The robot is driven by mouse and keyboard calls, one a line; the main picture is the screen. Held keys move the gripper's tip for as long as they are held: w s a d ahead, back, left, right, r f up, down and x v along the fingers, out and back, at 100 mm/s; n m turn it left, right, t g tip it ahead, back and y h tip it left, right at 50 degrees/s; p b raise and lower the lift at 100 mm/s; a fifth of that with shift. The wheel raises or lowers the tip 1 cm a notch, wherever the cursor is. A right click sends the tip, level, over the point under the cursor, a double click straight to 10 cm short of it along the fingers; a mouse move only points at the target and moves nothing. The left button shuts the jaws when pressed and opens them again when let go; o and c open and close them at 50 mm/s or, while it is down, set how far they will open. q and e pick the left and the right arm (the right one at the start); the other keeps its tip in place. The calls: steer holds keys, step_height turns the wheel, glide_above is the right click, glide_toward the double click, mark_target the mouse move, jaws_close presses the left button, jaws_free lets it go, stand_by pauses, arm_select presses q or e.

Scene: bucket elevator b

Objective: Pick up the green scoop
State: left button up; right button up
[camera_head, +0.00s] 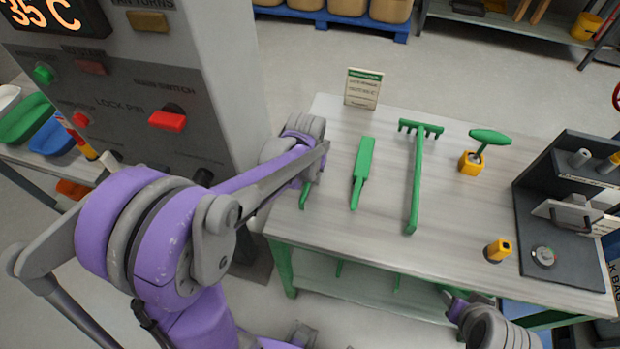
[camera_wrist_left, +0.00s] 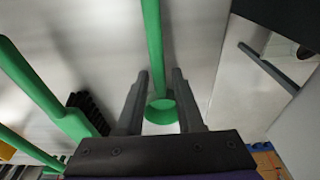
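The green scoop (camera_wrist_left: 152,45) lies on the light table, with its long handle and round, cup-like end in the left wrist view. My left gripper (camera_wrist_left: 159,78) is open, its two fingers on either side of the scoop near the round end, with gaps showing beside the handle. In the head view my left arm reaches over the table's left edge and hides most of the scoop; only a green end (camera_head: 304,196) shows below the gripper.
A green brush (camera_head: 364,165) and a green rake (camera_head: 415,180) lie right of the scoop. A small sign (camera_head: 364,88) stands at the back. A green-handled tool (camera_head: 490,137) stands in a yellow block, near a yellow piece (camera_head: 497,251) and a dark rack (camera_head: 530,215). A control cabinet (camera_head: 215,60) stands left.

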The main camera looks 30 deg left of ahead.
arm_select(q)
jaws_close()
step_height(320, 180, up, 10)
steer(key=shift+r+p, duration=0.1)
steer(key=shift+p, duration=0.3)
stand_by(0.3)
